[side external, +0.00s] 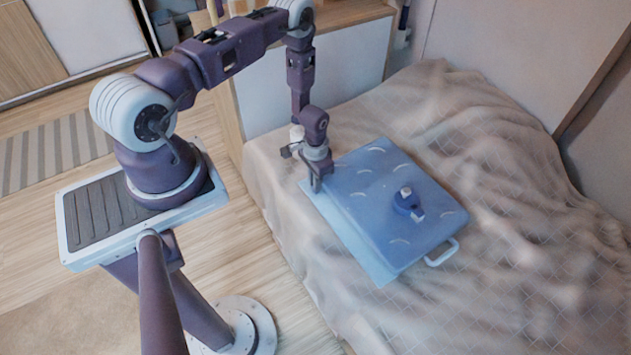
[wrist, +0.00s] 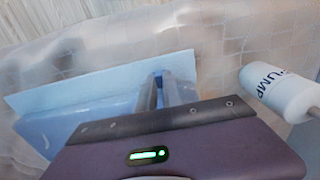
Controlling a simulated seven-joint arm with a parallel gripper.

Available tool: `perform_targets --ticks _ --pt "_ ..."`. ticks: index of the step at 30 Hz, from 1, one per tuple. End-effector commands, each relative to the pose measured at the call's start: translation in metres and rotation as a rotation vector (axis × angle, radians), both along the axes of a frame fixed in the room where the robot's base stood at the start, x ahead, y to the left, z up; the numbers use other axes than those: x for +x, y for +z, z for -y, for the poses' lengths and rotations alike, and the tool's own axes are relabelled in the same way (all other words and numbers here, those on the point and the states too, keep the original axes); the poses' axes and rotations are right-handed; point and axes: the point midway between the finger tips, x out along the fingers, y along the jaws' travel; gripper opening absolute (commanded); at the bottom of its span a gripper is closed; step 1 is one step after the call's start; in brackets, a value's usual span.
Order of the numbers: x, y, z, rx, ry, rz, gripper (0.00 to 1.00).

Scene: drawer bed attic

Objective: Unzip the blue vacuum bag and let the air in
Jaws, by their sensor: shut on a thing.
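The blue vacuum bag (side external: 385,215) lies flat on the bed, with a paler flat strip (side external: 335,222) along its left edge. In the wrist view the pale strip (wrist: 105,82) runs up to my gripper. My gripper (side external: 316,186) points down at the far-left corner of the bag, at the strip. In the wrist view its fingers (wrist: 160,92) are shut on a small dark blue piece that looks like the zip slider (wrist: 158,79); the fingers hide most of it. I cannot tell whether the zip is open there.
A white cylinder marked "PUMP" (wrist: 276,90) is at the right of the wrist view. A pale handle (side external: 442,252) sticks out at the bag's near-right edge. Rumpled beige bedding (side external: 520,230) surrounds the bag. A white-fronted cabinet (side external: 335,75) stands behind my gripper.

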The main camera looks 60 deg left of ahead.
Motion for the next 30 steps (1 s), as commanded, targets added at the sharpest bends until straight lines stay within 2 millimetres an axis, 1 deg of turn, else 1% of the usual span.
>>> perform_targets --ticks 5,8,11,13,17,24,30 --pt "0.0 0.0 0.0 0.0 0.0 0.001 0.0" --pt "0.001 0.0 0.005 0.0 -0.001 0.0 0.0" --pt "0.001 0.0 0.017 0.0 -0.003 0.0 0.0" --pt "0.001 0.0 0.03 0.0 -0.005 0.0 0.0" --pt "0.002 0.0 0.066 0.0 -0.008 0.0 0.0" --pt "0.004 0.0 0.146 0.0 -0.009 0.002 0.0" --pt "0.006 0.0 0.206 0.0 -0.006 0.003 0.0"
